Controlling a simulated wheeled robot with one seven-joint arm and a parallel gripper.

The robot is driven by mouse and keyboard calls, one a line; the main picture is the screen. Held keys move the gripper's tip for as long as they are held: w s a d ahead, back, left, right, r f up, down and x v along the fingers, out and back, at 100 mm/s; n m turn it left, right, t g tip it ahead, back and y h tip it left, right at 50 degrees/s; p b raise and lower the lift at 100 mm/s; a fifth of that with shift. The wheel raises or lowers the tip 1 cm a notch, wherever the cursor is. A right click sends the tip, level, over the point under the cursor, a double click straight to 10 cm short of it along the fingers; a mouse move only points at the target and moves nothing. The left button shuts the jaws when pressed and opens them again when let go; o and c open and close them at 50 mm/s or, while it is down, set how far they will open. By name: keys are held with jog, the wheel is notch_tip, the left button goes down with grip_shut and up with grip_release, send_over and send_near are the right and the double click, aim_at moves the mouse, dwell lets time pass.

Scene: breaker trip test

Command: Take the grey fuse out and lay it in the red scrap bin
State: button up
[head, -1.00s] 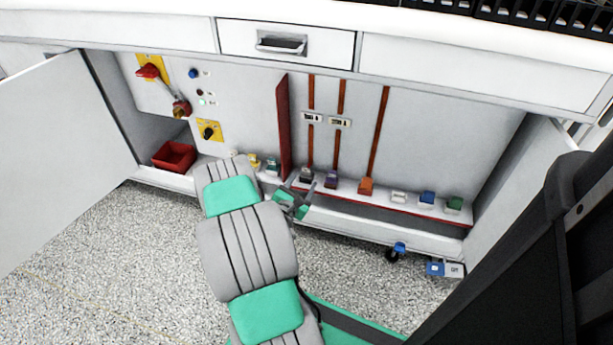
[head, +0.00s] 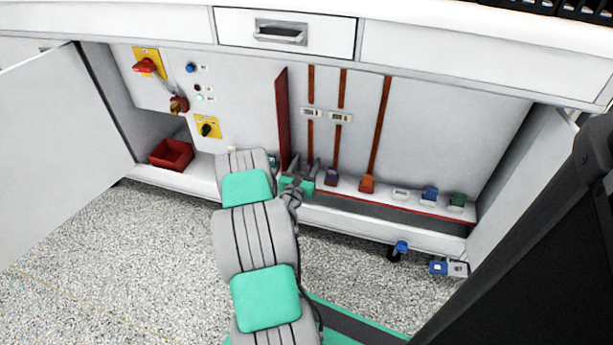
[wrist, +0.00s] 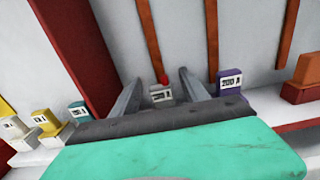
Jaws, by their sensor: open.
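The grey fuse (wrist: 161,96) with a pale label sits in the lower row of the cabinet, below a copper-coloured strip. A small red spot shows just above it. My gripper (wrist: 159,78) is open, with one finger on each side of the fuse. I cannot tell whether the fingers touch it. In the head view my gripper (head: 305,163) is at the shelf and hides the fuse. The red scrap bin (head: 171,155) stands at the left of the cabinet floor and looks empty.
A purple fuse (wrist: 230,82) stands close to the right finger, with an orange block (head: 367,184) beyond. A dark red divider (head: 283,118) rises just left of my gripper. Yellow (wrist: 45,121) and teal (wrist: 79,111) blocks stand left of it. The open left door (head: 60,155) flanks the bin.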

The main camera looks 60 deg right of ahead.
jog(key=shift+c, duration=0.4)
grip_shut()
dwell(0.4)
